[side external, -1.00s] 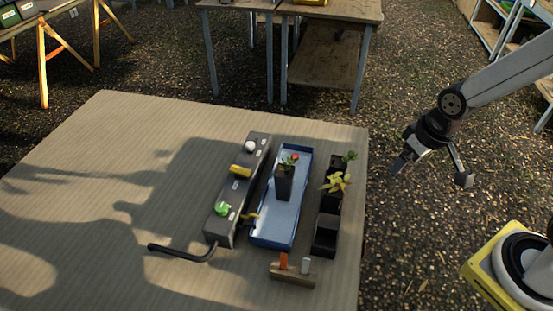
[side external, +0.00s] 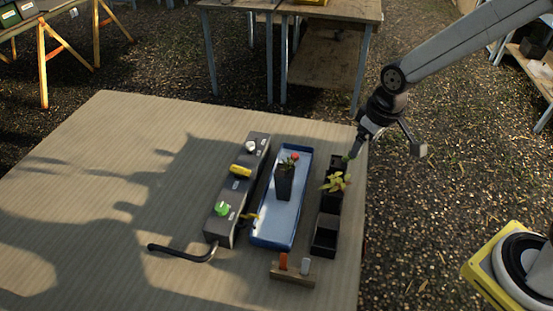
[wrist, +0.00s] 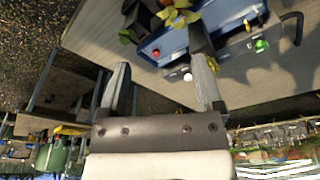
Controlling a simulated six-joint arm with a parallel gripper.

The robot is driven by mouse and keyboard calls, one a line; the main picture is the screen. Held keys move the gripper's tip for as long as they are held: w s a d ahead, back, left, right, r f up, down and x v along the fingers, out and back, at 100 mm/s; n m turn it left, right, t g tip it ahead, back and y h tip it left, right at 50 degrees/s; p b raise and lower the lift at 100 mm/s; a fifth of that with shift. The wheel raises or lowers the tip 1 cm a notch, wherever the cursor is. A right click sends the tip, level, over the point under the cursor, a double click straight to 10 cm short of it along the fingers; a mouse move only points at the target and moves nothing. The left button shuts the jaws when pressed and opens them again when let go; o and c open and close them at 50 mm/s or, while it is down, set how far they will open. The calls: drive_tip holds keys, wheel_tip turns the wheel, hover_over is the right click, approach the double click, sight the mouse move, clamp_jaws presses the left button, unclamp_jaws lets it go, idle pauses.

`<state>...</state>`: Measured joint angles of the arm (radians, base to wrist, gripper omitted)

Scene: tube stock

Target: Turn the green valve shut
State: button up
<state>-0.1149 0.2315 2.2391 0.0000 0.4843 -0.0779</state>
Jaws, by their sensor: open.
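The green valve (side external: 222,209) is a small knob on the near end of a long grey manifold box (side external: 235,200). It also shows at the right of the wrist view (wrist: 261,46). A yellow valve (side external: 241,171) and a white valve (side external: 250,146) sit farther along the same box. My gripper (side external: 385,151) is open and empty. It is above the table's right edge, by the far end of the black pots, well to the right of the green valve. In the wrist view its two fingers (wrist: 160,75) are spread apart.
A wooden block (side external: 292,277) with orange and white tags stands in front. The table's left side is clear.

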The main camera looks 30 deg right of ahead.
drive_tip(key=w+a+f+n, duration=0.1)
drive_tip(key=w+a+n, duration=0.1)
drive_tip(key=w+a, duration=0.55)
drive_tip(key=n+g, duration=0.2)
drive_tip(key=n, duration=0.5)
approach(221, 207)
drive_tip(key=shift+w+d+f, duration=0.15)
drive_tip(key=shift+d+f, duration=0.25)
drive_tip(key=shift+a+f, duration=0.25)
drive_tip(key=shift+a, duration=0.3)
drive_tip(key=shift+f, duration=0.1)
drive_tip(key=shift+f, duration=3.8)
